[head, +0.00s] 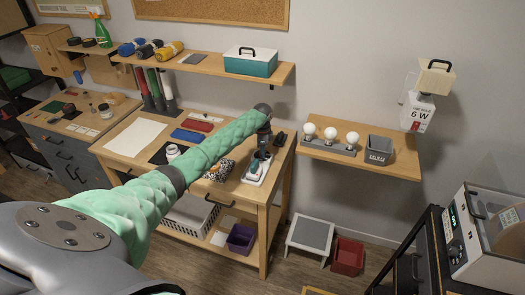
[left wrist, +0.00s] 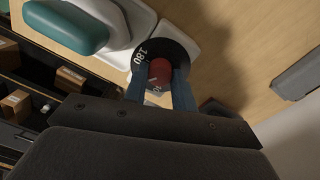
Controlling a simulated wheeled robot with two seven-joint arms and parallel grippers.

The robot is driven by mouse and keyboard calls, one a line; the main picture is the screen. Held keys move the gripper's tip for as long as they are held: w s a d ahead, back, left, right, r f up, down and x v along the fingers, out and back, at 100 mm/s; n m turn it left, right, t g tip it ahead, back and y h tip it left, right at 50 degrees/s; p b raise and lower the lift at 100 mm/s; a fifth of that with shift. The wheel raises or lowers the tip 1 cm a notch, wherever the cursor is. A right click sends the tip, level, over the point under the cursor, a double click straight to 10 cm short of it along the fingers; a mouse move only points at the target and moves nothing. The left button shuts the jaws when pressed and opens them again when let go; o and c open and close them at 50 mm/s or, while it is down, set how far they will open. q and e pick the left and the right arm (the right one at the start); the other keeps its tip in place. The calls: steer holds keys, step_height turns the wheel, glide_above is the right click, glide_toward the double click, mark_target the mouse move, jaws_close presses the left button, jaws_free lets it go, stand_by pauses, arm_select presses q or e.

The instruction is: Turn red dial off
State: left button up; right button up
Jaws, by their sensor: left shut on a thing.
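The red dial (left wrist: 159,72) shows in the left wrist view, with a black disc (left wrist: 172,47) marked with white numbers around it. It is on a white device (left wrist: 130,45), which also shows on the wooden workbench in the head view (head: 249,178). My left gripper (left wrist: 158,88) has its two dark blue fingers on either side of the dial, shut on it. In the head view my left gripper (head: 262,152) points down at the device, and the dial is hidden. My right gripper is in neither view.
Behind the workbench, a wall shelf holds a teal toolbox (head: 250,62). A side shelf to the right holds several bulbs (head: 331,133) and a grey bin (head: 379,149). The floor right of the bench has a stool (head: 311,234).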

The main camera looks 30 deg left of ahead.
arm_select(q)
steer(key=n, duration=0.6)
steer(key=shift+r, duration=0.1)
steer(key=n, duration=0.6)
steer(key=shift+t, duration=0.3)
steer(key=n, duration=0.2)
steer(key=shift+n, duration=0.3)
steer(key=n, duration=0.3)
steer(key=shift+a+n, duration=0.1)
steer(key=shift+n, duration=0.2)
steer(key=n, duration=0.5)
steer(key=shift+r+t, duration=0.1)
steer(key=shift+t, duration=0.2)
steer(key=shift+n, duration=0.7)
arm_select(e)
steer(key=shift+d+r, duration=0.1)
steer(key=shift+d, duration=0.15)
arm_select(q)
steer(key=shift+n, duration=0.4)
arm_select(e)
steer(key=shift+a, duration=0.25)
